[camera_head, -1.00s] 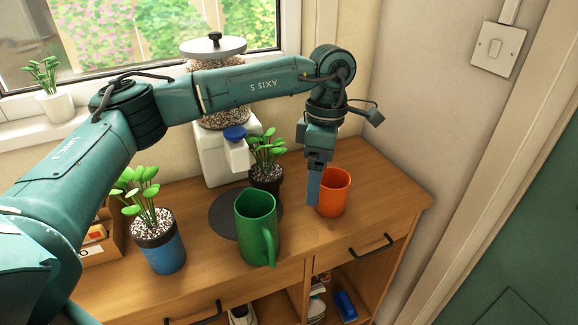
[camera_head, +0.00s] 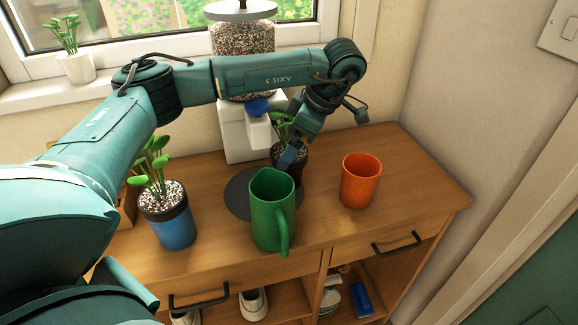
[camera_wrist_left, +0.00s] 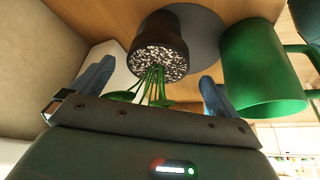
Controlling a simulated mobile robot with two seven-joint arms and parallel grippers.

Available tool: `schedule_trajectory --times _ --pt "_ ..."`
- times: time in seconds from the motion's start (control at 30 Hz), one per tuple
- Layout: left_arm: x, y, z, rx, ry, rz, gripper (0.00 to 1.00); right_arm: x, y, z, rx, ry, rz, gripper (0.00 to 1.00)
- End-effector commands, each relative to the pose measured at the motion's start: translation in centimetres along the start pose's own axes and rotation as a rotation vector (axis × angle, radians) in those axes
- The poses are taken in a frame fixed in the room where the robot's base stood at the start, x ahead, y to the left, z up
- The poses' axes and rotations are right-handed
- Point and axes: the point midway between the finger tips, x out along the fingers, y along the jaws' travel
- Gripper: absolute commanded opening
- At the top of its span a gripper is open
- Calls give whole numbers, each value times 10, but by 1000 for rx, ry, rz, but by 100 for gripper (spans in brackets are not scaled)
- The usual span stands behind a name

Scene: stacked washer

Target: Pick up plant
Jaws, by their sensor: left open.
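A green plant in a dark pot with speckled gravel (camera_wrist_left: 160,50) fills the upper middle of the left wrist view, its stems and leaves between my fingers. In the head view it stands at the back of the cabinet top, partly hidden by my left gripper (camera_head: 290,157). My left gripper is open, with one finger on each side of the stems in the left wrist view (camera_wrist_left: 155,88); I cannot tell whether they touch. Another plant in a blue pot (camera_head: 170,229) stands at the left. A third plant in a white pot (camera_head: 77,68) is on the windowsill. My right gripper is not in view.
A green pitcher (camera_head: 268,215) stands just in front of the dark pot, partly over a dark round mat (camera_head: 236,196). An orange cup (camera_head: 360,181) is to the right. A white dispenser (camera_head: 235,135) stands behind. The cabinet top's right end is clear.

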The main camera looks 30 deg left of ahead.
Motion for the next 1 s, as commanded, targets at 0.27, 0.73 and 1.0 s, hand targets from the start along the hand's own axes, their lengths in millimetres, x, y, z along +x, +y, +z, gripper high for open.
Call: schedule_trajectory --times 0.27,0.73,1.0 --pt "37 2 1 1 0 -2 99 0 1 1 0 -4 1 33" --pt "39 2 1 1 0 -1 82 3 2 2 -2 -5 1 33" --pt "39 2 1 1 0 -1 60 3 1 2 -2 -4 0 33"
